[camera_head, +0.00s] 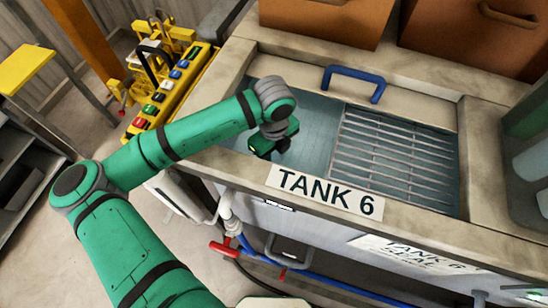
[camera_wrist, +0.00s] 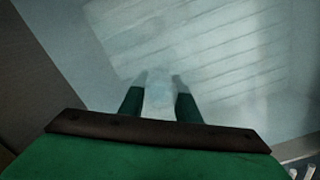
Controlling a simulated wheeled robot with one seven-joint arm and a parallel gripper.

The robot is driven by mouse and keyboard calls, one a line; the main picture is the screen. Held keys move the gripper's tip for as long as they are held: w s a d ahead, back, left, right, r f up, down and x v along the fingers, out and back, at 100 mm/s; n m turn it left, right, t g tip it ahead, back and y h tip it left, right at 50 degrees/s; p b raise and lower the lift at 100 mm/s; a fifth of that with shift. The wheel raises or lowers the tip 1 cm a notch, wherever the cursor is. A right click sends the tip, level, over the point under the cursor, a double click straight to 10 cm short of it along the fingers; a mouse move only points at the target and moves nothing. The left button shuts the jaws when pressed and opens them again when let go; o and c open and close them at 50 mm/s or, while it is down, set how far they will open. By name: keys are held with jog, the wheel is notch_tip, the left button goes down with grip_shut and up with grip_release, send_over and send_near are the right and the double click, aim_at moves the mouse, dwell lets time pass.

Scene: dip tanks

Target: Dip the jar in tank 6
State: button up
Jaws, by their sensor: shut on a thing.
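Tank 6 (camera_head: 238,72) is a light, worn basin with a white "TANK 6" sign (camera_head: 326,191) on its front rim. Bluish liquid (camera_head: 318,110) fills its left part, and a slatted metal rack (camera_head: 395,150) shows at its right. My gripper (camera_head: 272,150) points down into the tank's left part, its fingers hidden in the head view. In the wrist view, its two green fingers are shut on a pale, see-through jar (camera_wrist: 158,100). The jar appears at least partly in the liquid; how deep is unclear.
A blue handle (camera_head: 354,82) arches over the tank's back edge. Brown drawers (camera_head: 480,35) stand behind. A yellow rack with colored blocks (camera_head: 170,95) is at the left. Pipes with a red valve (camera_head: 224,246) run below the front rim. Another glass-sided container (camera_head: 528,140) is at the right.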

notch_tip(320, 180, up, 18)
jog(key=shift+f, duration=0.15)
dwell(1.8)
dwell(1.9)
notch_tip(320, 180, up, 10)
dwell(1.0)
